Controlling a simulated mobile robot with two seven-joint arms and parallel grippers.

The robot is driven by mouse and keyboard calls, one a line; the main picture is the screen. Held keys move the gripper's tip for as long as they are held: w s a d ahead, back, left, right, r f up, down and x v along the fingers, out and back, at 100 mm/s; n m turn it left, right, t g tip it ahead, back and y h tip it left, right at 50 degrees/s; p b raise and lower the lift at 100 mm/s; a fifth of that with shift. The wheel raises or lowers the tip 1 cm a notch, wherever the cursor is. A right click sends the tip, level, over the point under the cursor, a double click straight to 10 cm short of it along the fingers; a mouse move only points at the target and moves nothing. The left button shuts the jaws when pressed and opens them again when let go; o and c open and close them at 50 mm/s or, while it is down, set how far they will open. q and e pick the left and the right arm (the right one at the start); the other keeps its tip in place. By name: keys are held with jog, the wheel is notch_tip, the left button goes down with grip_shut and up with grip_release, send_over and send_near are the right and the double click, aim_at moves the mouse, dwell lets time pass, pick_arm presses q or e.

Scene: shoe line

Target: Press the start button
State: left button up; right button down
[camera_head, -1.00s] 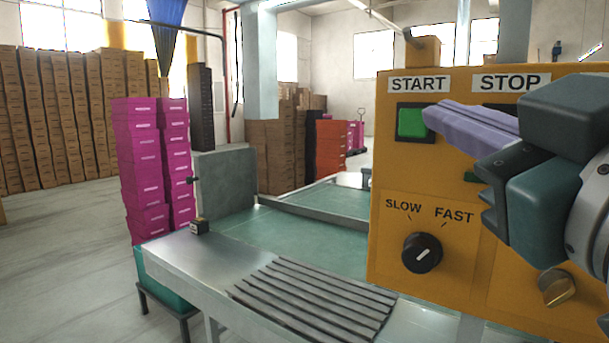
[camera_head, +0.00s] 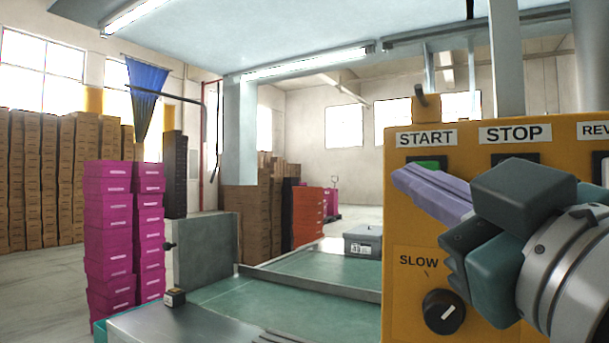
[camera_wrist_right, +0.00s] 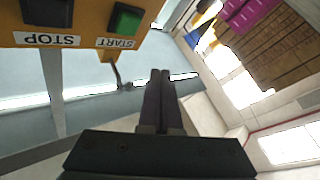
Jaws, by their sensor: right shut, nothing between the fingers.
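The green start button (camera_head: 428,165) sits under the START label on the yellow control panel (camera_head: 405,270). My right gripper (camera_head: 400,176) is shut and empty, its lilac fingers in front of the panel and covering the button's lower part. In the right wrist view the button (camera_wrist_right: 125,18) is fully visible at the top left, and the closed fingertips (camera_wrist_right: 160,75) are below and right of it in the picture. I see no contact between fingertips and button. My left gripper is not in view.
The STOP label (camera_head: 514,134) and a speed knob (camera_head: 444,311) are on the same panel. A grey box (camera_head: 362,240) is on the green conveyor (camera_head: 315,270). Stacked magenta boxes (camera_head: 108,225) stand at left; brown carton stacks line the back.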

jog(key=w+d, duration=0.3)
jog(key=w, duration=0.2)
jog(key=shift+w+d, duration=0.15)
jog(key=shift+d, duration=0.15)
dwell(1.9)
jog(key=shift+w+d, duration=0.2)
jog(key=shift+w, duration=0.15)
